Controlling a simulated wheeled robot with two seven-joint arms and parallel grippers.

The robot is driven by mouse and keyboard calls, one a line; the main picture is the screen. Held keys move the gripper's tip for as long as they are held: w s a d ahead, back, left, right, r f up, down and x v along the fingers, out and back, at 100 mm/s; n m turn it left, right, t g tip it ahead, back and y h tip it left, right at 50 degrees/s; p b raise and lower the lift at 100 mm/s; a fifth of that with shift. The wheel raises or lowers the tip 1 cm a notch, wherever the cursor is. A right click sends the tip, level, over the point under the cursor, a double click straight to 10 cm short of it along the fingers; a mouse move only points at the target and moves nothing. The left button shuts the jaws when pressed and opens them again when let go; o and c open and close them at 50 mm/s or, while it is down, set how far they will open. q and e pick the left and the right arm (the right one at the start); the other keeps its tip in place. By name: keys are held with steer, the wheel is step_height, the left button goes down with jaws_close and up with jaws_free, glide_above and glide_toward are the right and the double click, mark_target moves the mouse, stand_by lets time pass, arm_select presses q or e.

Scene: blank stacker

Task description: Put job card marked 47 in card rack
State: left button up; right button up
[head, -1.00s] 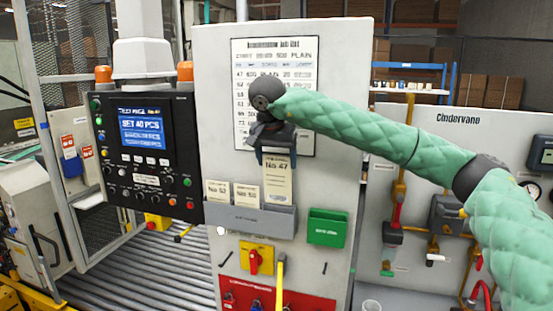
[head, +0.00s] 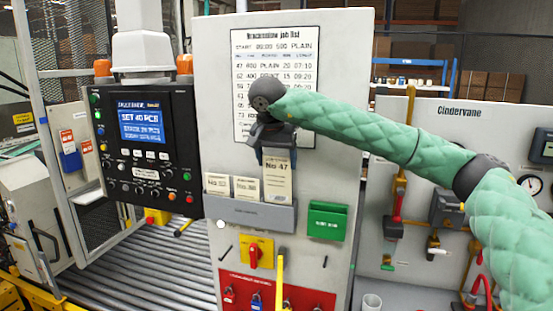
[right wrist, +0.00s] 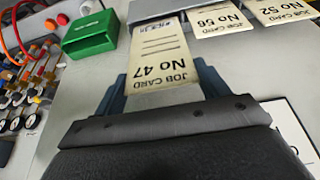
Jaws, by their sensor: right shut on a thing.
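The job card marked 47 (head: 278,181) is a cream card hanging upright from my right gripper (head: 277,150), which is shut on its upper end. In the head view its lower end meets the right part of the grey card rack (head: 250,214) on the panel; its bottom edge looks hidden behind the rack's front. Whether it touches the rack's floor I cannot tell. In the right wrist view card 47 (right wrist: 160,55) shows upside down between the fingers (right wrist: 165,95). My left gripper is not in view.
Two other cards, 52 (head: 216,185) and 56 (head: 247,187), stand in the rack to the left. A green box (head: 327,221) hangs right of the rack. A yellow plate with a red switch (head: 257,252) is below. A control screen (head: 142,127) stands at left.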

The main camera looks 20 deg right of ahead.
steer(key=shift+f+b, duration=1)
steer(key=shift+f, duration=0.55)
steer(key=o, duration=1.3)
steer(key=shift+s+r, duration=0.1)
steer(key=shift+r, duration=0.1)
steer(key=b, duration=0.3)
glide_toward(277, 171)
steer(key=shift+w+d+f, duration=0.1)
steer(key=shift+w+f, duration=0.15)
steer(key=shift+f, duration=0.45)
